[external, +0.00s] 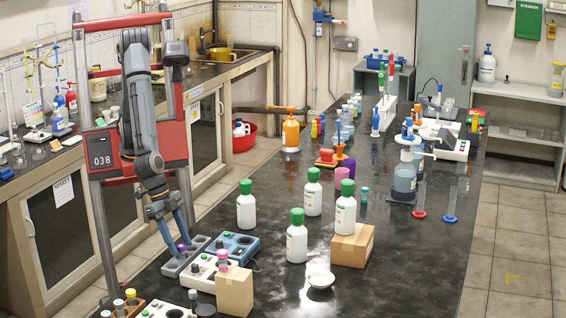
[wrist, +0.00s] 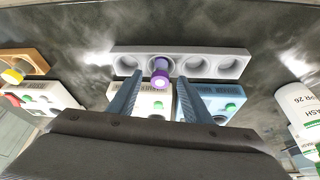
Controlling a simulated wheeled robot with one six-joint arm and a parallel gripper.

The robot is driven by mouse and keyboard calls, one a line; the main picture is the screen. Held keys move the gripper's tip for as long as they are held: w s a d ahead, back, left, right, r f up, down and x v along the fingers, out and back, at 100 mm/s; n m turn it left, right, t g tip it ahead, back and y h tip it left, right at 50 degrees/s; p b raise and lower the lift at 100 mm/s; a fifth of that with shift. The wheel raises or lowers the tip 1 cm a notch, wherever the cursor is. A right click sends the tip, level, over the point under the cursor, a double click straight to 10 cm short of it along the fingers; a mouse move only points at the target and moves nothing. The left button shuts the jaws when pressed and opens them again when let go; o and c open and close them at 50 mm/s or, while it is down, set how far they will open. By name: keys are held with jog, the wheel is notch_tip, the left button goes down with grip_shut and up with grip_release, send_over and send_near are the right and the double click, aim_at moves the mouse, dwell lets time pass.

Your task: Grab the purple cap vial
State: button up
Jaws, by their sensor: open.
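The purple cap vial (wrist: 160,72) sits in one of the round wells of a grey rack (wrist: 222,57) in the wrist view. Its purple cap (external: 182,248) also shows at the grey rack (external: 173,268) in the external view, close to my fingertips. My gripper (wrist: 158,88) is open, with one blue-grey finger on each side of the vial and a gap between. In the external view my gripper (external: 181,244) points down at the rack. The other wells that I see in the wrist view look empty.
A white block (external: 200,278) and a blue block (external: 234,246) stand close beside the rack. A cardboard box (external: 235,290) and white bottles with green caps (external: 297,237) stand to the right. A wooden holder (wrist: 22,65) is at the wrist view's left.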

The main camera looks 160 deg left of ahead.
jog(key=c, duration=1.1)
jog(key=shift+c, duration=0.2)
jog(key=shift+r, duration=0.1)
